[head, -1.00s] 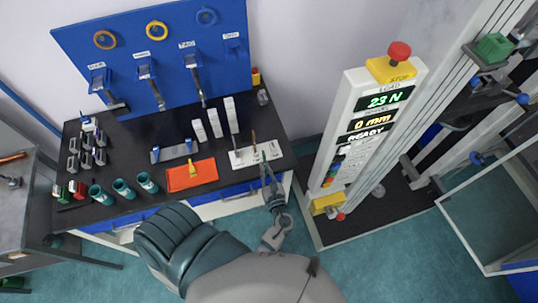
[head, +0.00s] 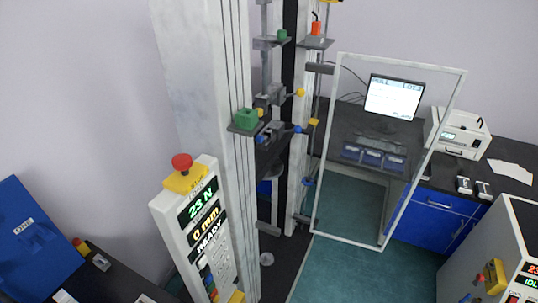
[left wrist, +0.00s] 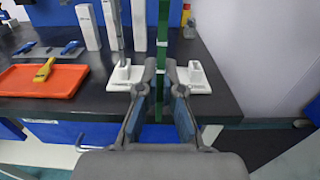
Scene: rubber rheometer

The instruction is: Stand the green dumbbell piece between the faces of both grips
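The green dumbbell piece (left wrist: 162,35) shows in the left wrist view as a tall, narrow, upright strip. My left gripper (left wrist: 160,78) is around it, with one finger on each side. Gaps seem to show between the blue pads and the strip, so it looks open; contact at the tips is unclear. In the head view the testing machine has a grip with yellow knobs (head: 280,94) above a grip with blue knobs (head: 276,132). The faces of both are too small to see clearly. My right gripper is in no view.
White holders (left wrist: 196,78) stand by the gripper on the black bench, with an orange tray (left wrist: 45,80) left. A clear framed door (head: 384,150) stands open right of the machine. The control panel (head: 200,235) reads 23 N, 0 mm, READY. Green blocks (head: 246,119) sit on plates.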

